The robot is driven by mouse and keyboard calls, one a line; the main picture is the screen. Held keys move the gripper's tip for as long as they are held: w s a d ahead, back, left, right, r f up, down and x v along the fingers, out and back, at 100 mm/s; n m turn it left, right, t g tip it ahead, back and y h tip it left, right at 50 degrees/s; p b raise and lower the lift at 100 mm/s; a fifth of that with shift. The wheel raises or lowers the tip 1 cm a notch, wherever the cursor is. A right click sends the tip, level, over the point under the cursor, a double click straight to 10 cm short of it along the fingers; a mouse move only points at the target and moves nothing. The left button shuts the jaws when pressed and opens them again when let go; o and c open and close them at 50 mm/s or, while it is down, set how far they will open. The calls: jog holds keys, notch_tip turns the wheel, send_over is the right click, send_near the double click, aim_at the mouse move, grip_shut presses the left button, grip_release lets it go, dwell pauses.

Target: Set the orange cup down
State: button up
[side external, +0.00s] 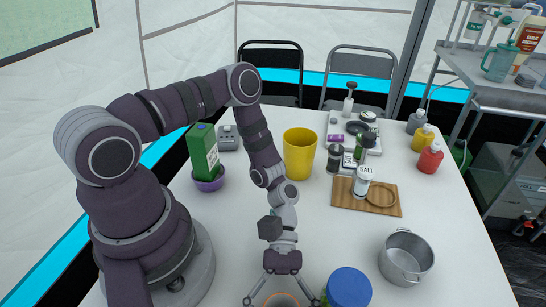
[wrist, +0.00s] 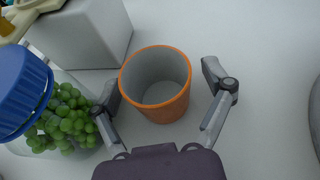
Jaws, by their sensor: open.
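The orange cup (wrist: 160,105), grey inside, appears to stand upright on the white table. In the wrist view it sits between the two spread fingers of my gripper (wrist: 165,88). The fingers are open, with a clear gap to the cup on the right; on the left the finger is close to it, and I cannot tell if they touch. In the side external view my gripper (side external: 282,300) is at the bottom edge, and only part of the cup's rim (side external: 283,295) shows there.
A blue-lidded jar of green grapes (wrist: 62,120) stands close left of my gripper. A white box (wrist: 85,35) is behind the cup. A metal pot (side external: 406,258) stands to the right, a yellow cup (side external: 300,155) farther back. The table is clear between my gripper and the wooden board (side external: 345,200).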

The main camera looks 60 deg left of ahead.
jog(key=shift+r, duration=0.1)
jog(key=c, duration=1.2)
